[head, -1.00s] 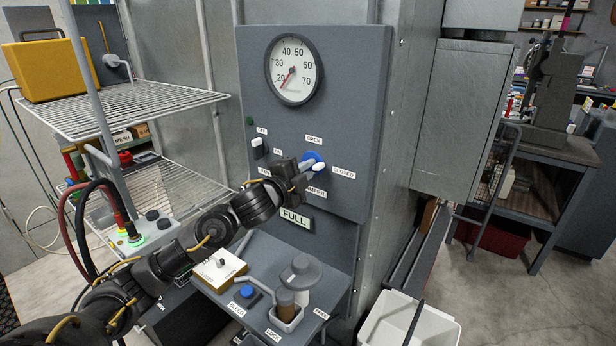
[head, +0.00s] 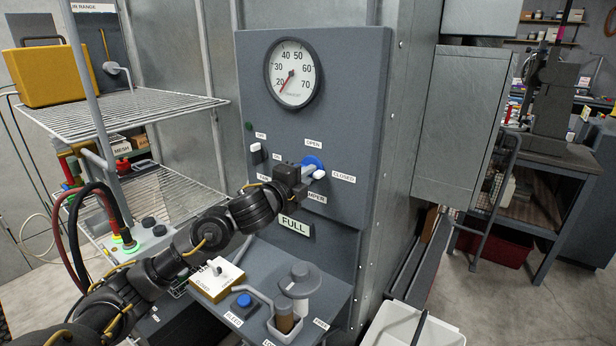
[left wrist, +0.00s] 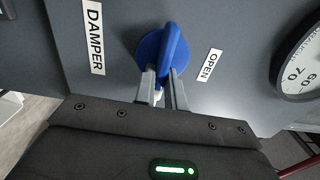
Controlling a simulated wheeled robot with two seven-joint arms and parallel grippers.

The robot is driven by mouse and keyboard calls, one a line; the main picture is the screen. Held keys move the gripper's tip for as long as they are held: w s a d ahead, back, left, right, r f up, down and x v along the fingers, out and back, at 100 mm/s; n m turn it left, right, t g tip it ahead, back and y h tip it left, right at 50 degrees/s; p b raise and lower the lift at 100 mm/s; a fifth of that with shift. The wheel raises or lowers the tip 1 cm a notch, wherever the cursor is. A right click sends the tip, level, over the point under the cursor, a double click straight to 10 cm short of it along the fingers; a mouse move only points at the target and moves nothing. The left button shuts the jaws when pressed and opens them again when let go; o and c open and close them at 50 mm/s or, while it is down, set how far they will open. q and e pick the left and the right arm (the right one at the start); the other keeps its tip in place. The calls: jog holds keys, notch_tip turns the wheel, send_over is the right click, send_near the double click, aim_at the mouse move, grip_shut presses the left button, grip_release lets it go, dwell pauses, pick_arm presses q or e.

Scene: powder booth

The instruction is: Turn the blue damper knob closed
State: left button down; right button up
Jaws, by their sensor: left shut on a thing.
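The blue damper knob (head: 312,162) sits on the grey control panel (head: 350,110), with the OPEN label (head: 313,142) above it and the CLOSED label (head: 344,178) to its right. My left gripper (head: 312,173) reaches it from the left and is shut on it. In the left wrist view, the two fingers (left wrist: 162,88) hold the near part of the raised grip of the blue knob (left wrist: 166,50). A white tip (head: 319,174) shows at the lower right of the knob. Part of the knob is hidden behind the fingers. My right gripper is not in view.
A dial gauge (head: 293,73) is above the knob and a switch (head: 257,152) to its left. Below are a FULL sign (head: 294,225) and a ledge with a blue button (head: 244,299) and a grey-capped fitting (head: 299,275). A wire shelf (head: 125,108) stands left.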

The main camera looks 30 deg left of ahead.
pick_arm(q)
jog(key=c, duration=1.5)
grip_release()
jog(key=shift+o, duration=0.2)
jog(key=s+a+b, duration=0.1)
jog(key=s, duration=0.9)
jog(key=shift+s+a, duration=0.25)
jog(key=shift+s, duration=0.1)
jog(key=shift+d+f, duration=0.1)
jog(key=shift+d, duration=0.05)
